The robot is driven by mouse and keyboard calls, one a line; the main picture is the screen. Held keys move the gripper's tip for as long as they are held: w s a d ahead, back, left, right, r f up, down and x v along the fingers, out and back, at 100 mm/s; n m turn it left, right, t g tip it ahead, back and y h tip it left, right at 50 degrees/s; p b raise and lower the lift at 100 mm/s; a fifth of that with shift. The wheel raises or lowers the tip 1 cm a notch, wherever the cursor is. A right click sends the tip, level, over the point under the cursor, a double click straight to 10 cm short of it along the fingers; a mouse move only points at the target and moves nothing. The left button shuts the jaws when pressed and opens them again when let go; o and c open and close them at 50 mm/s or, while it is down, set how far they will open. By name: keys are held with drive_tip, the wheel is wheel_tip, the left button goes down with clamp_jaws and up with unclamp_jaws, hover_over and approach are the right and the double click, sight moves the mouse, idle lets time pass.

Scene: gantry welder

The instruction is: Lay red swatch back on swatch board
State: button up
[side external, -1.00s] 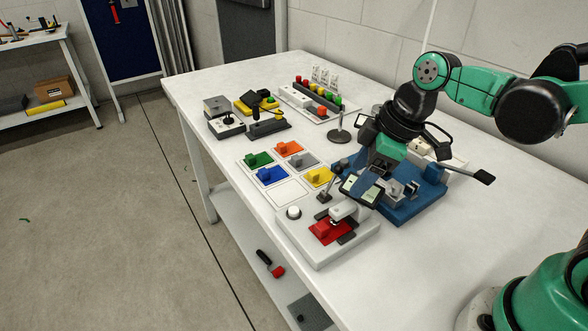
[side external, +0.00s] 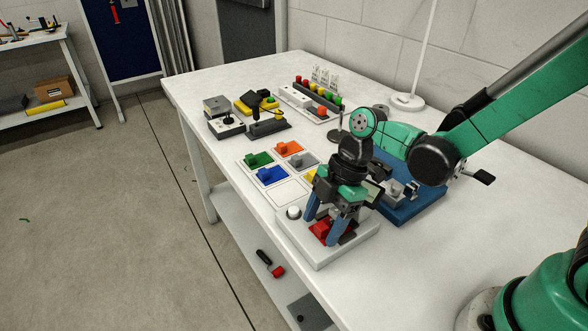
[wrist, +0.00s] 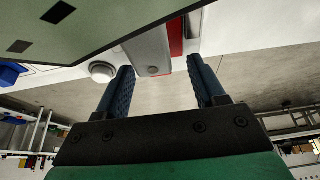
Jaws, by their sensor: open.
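The red swatch (side external: 319,231) lies on the light grey fixture (side external: 315,255) at the table's near side, and a red strip of it (wrist: 176,38) shows in the wrist view. My gripper (side external: 320,229) is open, pointing down over the fixture, with its blue fingers apart around the red swatch; contact cannot be told. The wrist view shows nothing held between the fingers (wrist: 160,65). The white swatch board (side external: 285,193) is just left of the gripper. It holds green (side external: 258,159), orange (side external: 289,148), blue (side external: 272,175), grey (side external: 303,161) and partly hidden yellow (side external: 311,175) swatches, with one blank white cell.
A white round knob (side external: 293,212) sits on the fixture, close to one finger. A blue-based device (side external: 410,208) stands behind my gripper at right. Joystick boxes (side external: 226,122) and a tray of coloured buttons (side external: 310,105) are farther back. The table's front right is clear.

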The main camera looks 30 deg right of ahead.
clamp_jaws()
drive_tip(key=shift+a+r, duration=0.1)
drive_tip(key=shift+a, duration=3.55)
wheel_tip(320, 180, up, 6)
drive_tip(key=shift+r, duration=0.25)
drive_tip(key=w+d+f, duration=0.1)
drive_tip(key=w+d, duration=0.6)
drive_tip(key=w, duration=0.6)
drive_tip(key=shift+w+d+f, duration=0.1)
drive_tip(key=shift+f, duration=1.25)
drive_tip(key=shift+w+d+f, duration=0.1)
drive_tip(key=shift+f, duration=1.25)
